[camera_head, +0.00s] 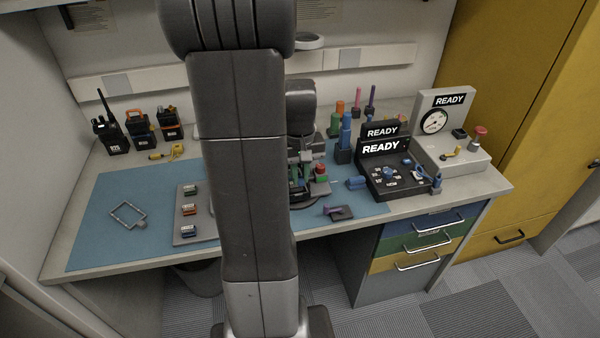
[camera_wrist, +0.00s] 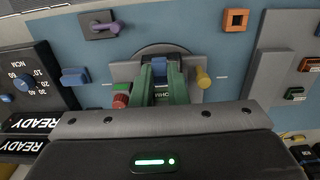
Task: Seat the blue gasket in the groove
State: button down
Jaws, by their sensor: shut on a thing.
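In the wrist view a small blue piece (camera_wrist: 160,68), which I take for the blue gasket, shows between the tips of my gripper (camera_wrist: 161,79). My gripper is shut on it, over the green radio housing (camera_wrist: 181,92) in the grey fixture (camera_wrist: 124,72). The groove is hidden, and I cannot tell whether the gasket touches the housing. In the head view my arm hides most of the fixture; part of the green housing (camera_head: 296,187) shows to the right of the arm.
Red (camera_wrist: 120,101) and yellow (camera_wrist: 203,78) knobs flank the fixture. A purple-handled tool (camera_head: 338,211), a blue block (camera_head: 356,183) and a black READY box (camera_head: 385,178) stand to the right. A part tray (camera_head: 181,237) and thin frame (camera_head: 128,214) lie left.

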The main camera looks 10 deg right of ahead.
jog(key=shift+f+b, duration=2)
jog(key=shift+f, duration=0.7)
jog(key=shift+f, duration=0.45)
dwell(0.3)
jog(key=shift+w, duration=0.45)
dwell(0.8)
jog(key=shift+f, duration=0.35)
dwell(0.6)
jog(key=c, duration=1.3)
grip_release()
jog(key=shift+c, duration=0.2)
notch_tip(320, 180, up, 14)
jog(key=shift+a+f, duration=0.1)
